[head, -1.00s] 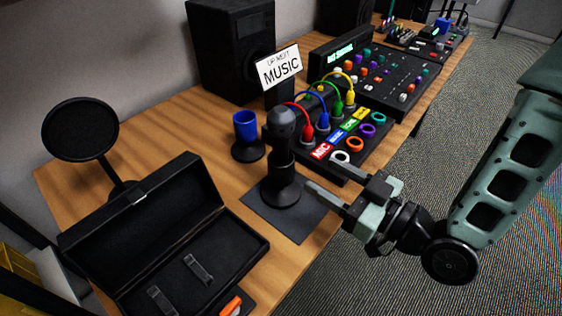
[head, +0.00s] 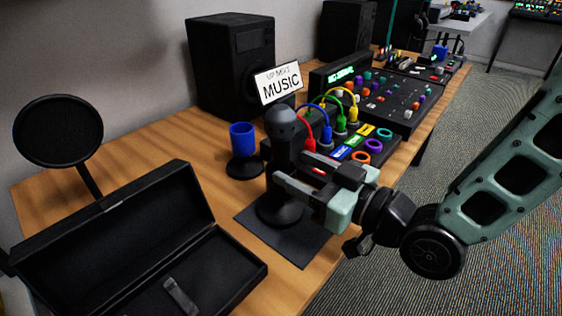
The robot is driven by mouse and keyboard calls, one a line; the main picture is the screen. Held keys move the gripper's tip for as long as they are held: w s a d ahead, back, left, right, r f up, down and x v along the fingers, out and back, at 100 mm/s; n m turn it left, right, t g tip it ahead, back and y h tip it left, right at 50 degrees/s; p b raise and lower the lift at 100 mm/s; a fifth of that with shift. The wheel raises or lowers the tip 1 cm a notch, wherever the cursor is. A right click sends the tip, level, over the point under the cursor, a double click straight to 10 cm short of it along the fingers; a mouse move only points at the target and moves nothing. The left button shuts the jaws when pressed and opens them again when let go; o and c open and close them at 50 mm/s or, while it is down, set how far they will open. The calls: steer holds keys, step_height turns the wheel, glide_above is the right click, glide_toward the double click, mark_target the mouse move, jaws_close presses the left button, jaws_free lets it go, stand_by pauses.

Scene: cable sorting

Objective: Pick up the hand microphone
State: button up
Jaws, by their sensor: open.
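The hand microphone (head: 281,125) is dark and stands upright on a round black base (head: 281,210), on a dark square mat (head: 290,247) near the table's front edge. Its rounded head shows at the top. My gripper (head: 275,184) reaches in from the right at the height of the microphone's lower body, with its fingers level. The jaws are open, and the fingers overlap the lower body in the picture. The fingers hide part of the microphone, so I cannot tell whether they touch it.
An open black case (head: 108,240) lies to the left. A blue cup-shaped thing on a black stand (head: 243,140) is just behind the microphone. A round pop filter (head: 57,131) is at far left.

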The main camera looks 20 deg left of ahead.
mark_target(289, 162)
steer(key=x, duration=0.4)
steer(key=shift+w+a+r, duration=0.1)
steer(key=shift+w+a, duration=0.15)
steer(key=shift+a, duration=0.1)
jaws_close()
steer(key=shift+r, duration=0.1)
